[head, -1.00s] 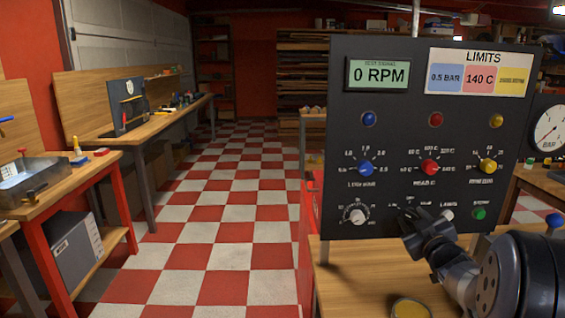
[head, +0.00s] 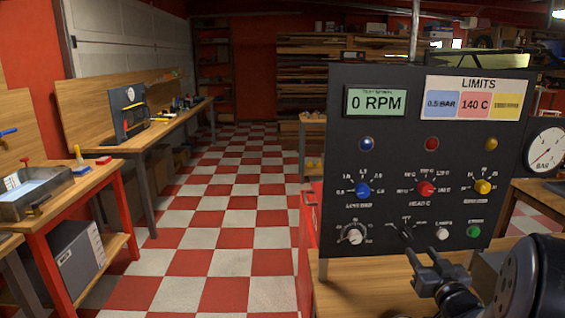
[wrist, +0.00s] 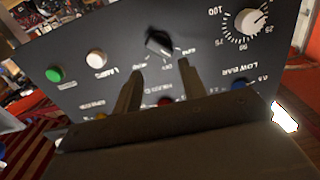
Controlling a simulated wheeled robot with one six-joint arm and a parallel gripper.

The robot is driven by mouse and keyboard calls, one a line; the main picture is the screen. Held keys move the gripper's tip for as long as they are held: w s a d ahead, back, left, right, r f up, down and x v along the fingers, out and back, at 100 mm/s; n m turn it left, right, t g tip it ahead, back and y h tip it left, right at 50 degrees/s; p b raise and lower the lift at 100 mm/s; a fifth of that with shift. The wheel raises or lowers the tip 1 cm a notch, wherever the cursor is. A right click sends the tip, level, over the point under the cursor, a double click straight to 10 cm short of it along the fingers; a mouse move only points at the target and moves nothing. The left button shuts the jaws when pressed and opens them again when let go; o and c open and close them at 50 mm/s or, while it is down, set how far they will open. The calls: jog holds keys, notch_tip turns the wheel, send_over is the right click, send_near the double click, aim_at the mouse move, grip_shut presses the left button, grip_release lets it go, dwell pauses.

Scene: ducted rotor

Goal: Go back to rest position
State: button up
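My gripper (head: 424,262) is at the lower right of the head view, below and in front of the black control panel (head: 345,128). Its two fingers are apart with nothing between them. In the wrist view my gripper (wrist: 158,85) has its fingers spread below a black selector knob (wrist: 160,44), and appears apart from it. That black selector knob (head: 406,233) sits in the panel's bottom row, between a white-grey dial (head: 354,234) and a white button (head: 442,233). The panel's display (head: 376,102) reads 0 RPM.
Blue (head: 363,190), red (head: 426,189) and yellow (head: 482,187) knobs stick out of the panel. A wooden bench top (head: 350,290) lies beneath it. A round gauge (head: 546,150) stands at right. The checkered floor (head: 225,220) at centre-left is open, with workbenches (head: 165,135) along the left.

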jog(key=s, duration=0.3)
jog(key=shift+s, duration=0.25)
jog(key=shift+r, duration=0.1)
